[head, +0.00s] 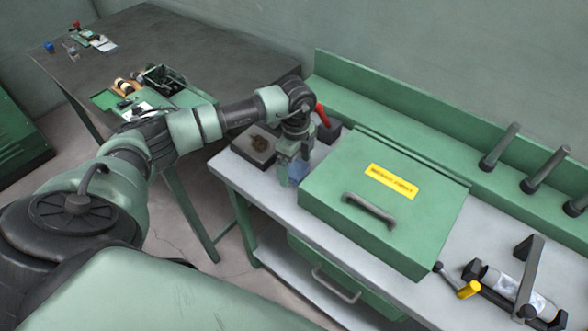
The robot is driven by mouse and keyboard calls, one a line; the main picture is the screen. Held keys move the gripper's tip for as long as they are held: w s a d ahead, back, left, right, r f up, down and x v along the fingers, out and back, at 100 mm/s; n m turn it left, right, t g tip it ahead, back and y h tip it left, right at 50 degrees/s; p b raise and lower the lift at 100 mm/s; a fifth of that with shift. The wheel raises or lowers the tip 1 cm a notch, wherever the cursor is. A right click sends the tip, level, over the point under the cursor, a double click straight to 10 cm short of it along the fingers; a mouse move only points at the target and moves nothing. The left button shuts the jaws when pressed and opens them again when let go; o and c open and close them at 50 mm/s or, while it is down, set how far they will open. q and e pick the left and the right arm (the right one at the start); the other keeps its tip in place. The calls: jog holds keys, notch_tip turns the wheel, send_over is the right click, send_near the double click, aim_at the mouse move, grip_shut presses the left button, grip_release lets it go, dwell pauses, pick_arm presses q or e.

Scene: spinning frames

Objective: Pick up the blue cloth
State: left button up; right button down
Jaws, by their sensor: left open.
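My left gripper (290,168) points down at the left part of the light bench, just left of the green box. It is open. A small blue patch, which looks like the blue cloth (299,172), shows at the fingertips, beside the box's left wall. My gripper hides part of it, and I cannot tell whether the fingers touch it. My right gripper is out of view.
The closed green box (340,200) with a handle and yellow label stands close right of my gripper. A dark block (254,146) lies to its left. Pegs (500,146) and a clamp-like device (510,290) are at the right. A dark table (150,50) holds small items.

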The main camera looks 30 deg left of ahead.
aim_at(296, 168)
pick_arm(q)
jog(key=c, duration=1.4)
jog(key=shift+c, duration=0.2)
notch_tip(296, 168, up, 20)
jog(key=b, duration=0.3)
